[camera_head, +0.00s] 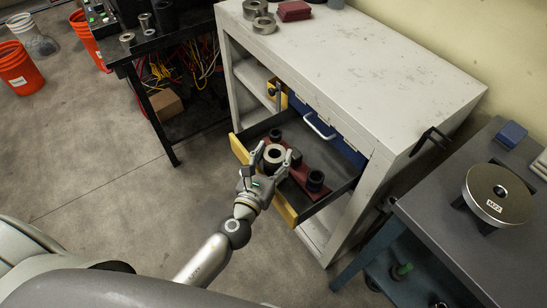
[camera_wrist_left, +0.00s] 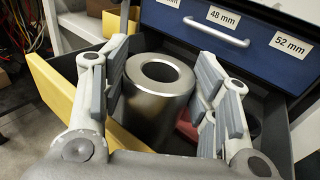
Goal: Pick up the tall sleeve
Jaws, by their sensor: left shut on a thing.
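The tall sleeve (camera_head: 274,153) is a grey steel cylinder with a round bore, upright at the open drawer. It shows large in the left wrist view (camera_wrist_left: 158,101), between my finger pads. My left gripper (camera_head: 275,160) reaches over the drawer's yellow front and is shut on the sleeve, one finger on each side. The sleeve's lower part is hidden in the head view, and I cannot tell whether its base touches the drawer. My right gripper is not in view.
The open drawer has a yellow front (camera_head: 285,209) and a red insert (camera_head: 301,177). A dark sleeve (camera_head: 315,180) and other dark parts stand close by. Blue closed drawers (camera_wrist_left: 215,30) rise behind. The white cabinet (camera_head: 360,60) overhangs the drawer's far side.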

